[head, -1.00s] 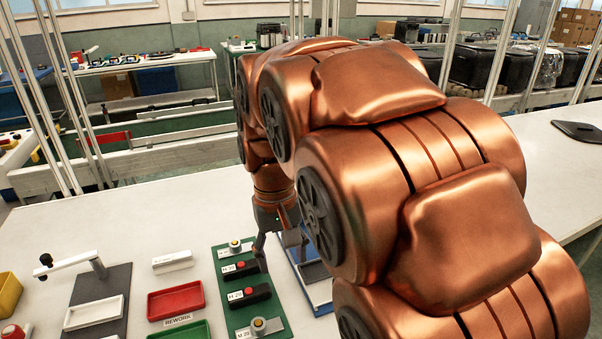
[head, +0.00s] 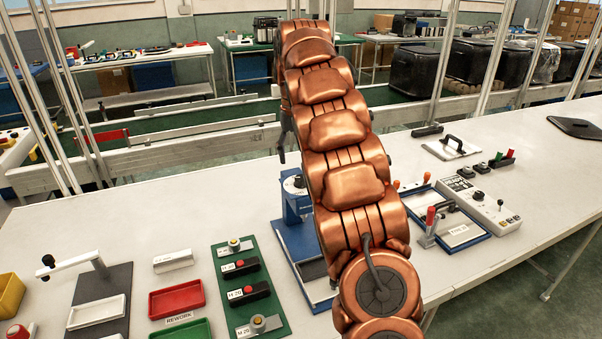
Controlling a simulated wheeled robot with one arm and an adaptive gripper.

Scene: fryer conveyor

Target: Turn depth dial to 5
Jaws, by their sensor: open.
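A blue stand (head: 294,215) with a blue base stands behind and left of my arm. A round dial (head: 298,182) with a pale face shows on its upper part, partly cut off by my arm. Its numbers and pointer are too small to read, and I cannot tell whether it is the depth dial. My gripper (head: 283,150) shows only as dark fingers hanging left of the arm, above and behind the blue stand in the picture. It is open, with nothing seen in it, and appears apart from the dial.
A green board (head: 240,318) with black and metal blocks lies left of the blue stand. Red tray (head: 177,299) and green tray (head: 180,329) sit further left. A control box (head: 482,203) with knobs and a blue-framed fixture (head: 448,238) are right of my arm.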

